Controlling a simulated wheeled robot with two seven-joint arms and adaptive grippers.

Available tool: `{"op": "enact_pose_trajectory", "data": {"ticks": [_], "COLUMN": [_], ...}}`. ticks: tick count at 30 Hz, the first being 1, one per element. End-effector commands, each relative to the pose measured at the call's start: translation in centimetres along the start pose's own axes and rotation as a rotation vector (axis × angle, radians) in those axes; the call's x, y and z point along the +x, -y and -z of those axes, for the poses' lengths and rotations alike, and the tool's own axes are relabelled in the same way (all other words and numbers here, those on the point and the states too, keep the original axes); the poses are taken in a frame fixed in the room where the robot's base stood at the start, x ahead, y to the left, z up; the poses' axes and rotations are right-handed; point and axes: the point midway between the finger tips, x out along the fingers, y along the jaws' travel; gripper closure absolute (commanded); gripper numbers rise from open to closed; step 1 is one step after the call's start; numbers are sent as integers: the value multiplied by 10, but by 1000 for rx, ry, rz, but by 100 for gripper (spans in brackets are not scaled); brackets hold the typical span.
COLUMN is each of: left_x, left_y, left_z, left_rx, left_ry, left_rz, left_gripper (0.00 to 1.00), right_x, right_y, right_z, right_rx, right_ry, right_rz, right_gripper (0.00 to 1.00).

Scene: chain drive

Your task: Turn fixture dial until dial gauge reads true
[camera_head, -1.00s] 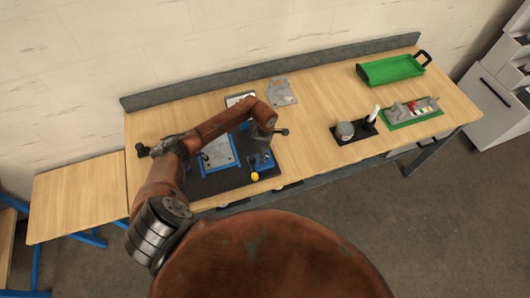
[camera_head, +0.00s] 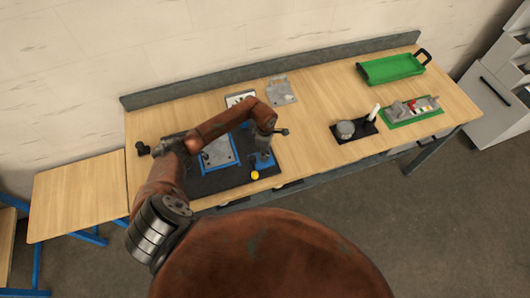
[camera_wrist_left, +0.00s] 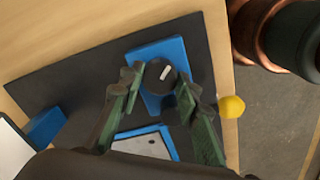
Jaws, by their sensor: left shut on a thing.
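The fixture dial (camera_wrist_left: 160,77) is a round black knob with a white mark, on a blue block (camera_wrist_left: 160,50) in the left wrist view. My left gripper (camera_wrist_left: 158,82) is shut on it, with one finger on each side. In the head view my left gripper (camera_head: 263,146) points down over the blue block (camera_head: 264,160) at the right side of the black base (camera_head: 213,182). The dial is hidden there by the gripper. I cannot make out the dial gauge or its reading. My right gripper is not in view.
A yellow ball knob (camera_head: 254,175) sits at the base's front edge, close to my gripper; it also shows in the wrist view (camera_wrist_left: 232,106). A blue-edged plate (camera_head: 217,152) lies left of the gripper. A green tray (camera_head: 390,69) stands back right.

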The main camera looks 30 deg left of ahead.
Motion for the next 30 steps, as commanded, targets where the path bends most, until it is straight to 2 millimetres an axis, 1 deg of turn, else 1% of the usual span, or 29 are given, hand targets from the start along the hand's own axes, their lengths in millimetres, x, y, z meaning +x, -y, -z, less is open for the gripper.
{"op": "enact_pose_trajectory", "data": {"ticks": [5,9,13,18,26,27,30], "left_x": [1,2,2,0,-1,-1,-1], "left_y": [-2,-2,-2,-1,-1,-1,-1], "left_z": [1,2,1,0,0,0,0], "left_rx": [-49,-161,-258,-315,-316,-316,-316], "left_ry": [-3,-3,-2,0,0,0,0], "left_rz": [-4,-4,-3,-2,-2,-1,-1], "left_gripper": [94,94,94,94,94,68,61], "right_x": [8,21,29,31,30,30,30], "right_y": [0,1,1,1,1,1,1], "right_z": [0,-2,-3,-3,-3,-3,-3], "right_rx": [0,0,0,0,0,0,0], "right_ry": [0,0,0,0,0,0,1], "right_rz": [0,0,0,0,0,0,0], "right_gripper": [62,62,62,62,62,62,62]}}
